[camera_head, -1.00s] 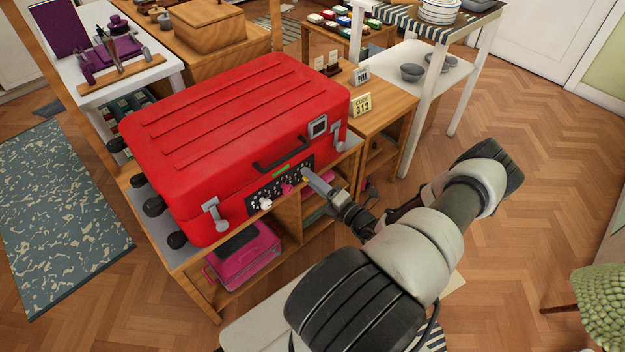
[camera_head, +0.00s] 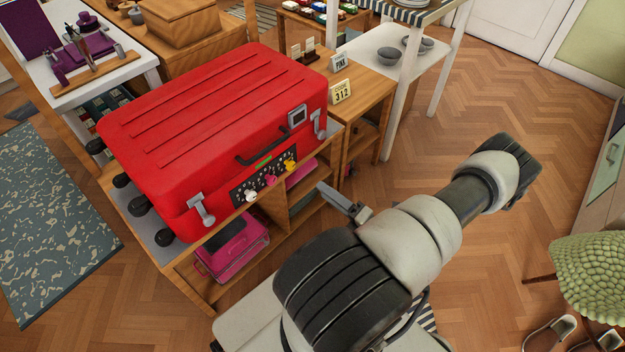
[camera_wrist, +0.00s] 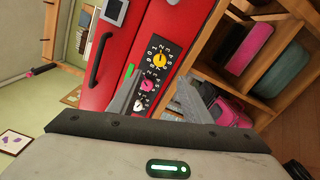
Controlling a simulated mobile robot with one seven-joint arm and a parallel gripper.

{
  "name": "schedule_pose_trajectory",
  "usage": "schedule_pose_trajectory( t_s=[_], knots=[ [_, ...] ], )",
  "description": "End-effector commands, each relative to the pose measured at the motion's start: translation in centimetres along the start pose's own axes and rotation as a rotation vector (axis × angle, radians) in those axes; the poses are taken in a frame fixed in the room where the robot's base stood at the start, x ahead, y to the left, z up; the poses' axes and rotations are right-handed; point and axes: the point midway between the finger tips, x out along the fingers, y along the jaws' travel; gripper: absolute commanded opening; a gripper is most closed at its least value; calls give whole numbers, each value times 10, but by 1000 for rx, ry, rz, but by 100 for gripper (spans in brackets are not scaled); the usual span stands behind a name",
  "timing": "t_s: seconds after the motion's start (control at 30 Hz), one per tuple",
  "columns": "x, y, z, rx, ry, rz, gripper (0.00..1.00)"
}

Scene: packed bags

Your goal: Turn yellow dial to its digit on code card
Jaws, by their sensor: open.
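The red suitcase (camera_head: 200,110) lies on a wooden shelf unit. Its black lock panel (camera_head: 240,192) carries a white dial (camera_head: 251,196), a pink dial (camera_head: 270,181) and a yellow dial (camera_head: 290,165), with a green strip above them. The yellow dial also shows in the wrist view (camera_wrist: 160,60), ringed by digits; its setting is too small to read surely. The code card (camera_head: 342,92) reads 312 and stands on the wooden side table. My gripper (camera_head: 322,188) is off the panel, apart from the dials. In the wrist view its fingers (camera_wrist: 155,95) are spread and empty.
A card reading PINK (camera_head: 339,64) stands behind the code card. A pink bag (camera_head: 232,248) sits on the shelf under the suitcase. A silver latch (camera_head: 201,208) sticks out left of the panel. A green chair (camera_head: 595,275) stands at the right.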

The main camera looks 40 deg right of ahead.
Motion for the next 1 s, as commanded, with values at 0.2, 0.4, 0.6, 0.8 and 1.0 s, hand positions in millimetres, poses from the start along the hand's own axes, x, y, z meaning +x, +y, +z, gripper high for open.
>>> schedule_pose_trajectory(
  t_s=[0.2,0.4,0.6,0.8,1.0],
  knots=[
    [-32,0,1,0,-2,0,45],
    [-40,0,0,0,0,0,45],
    [-40,0,0,0,0,0,45],
    [-40,0,0,0,0,0,45],
    [-38,4,1,-18,21,2,45]
  ],
)
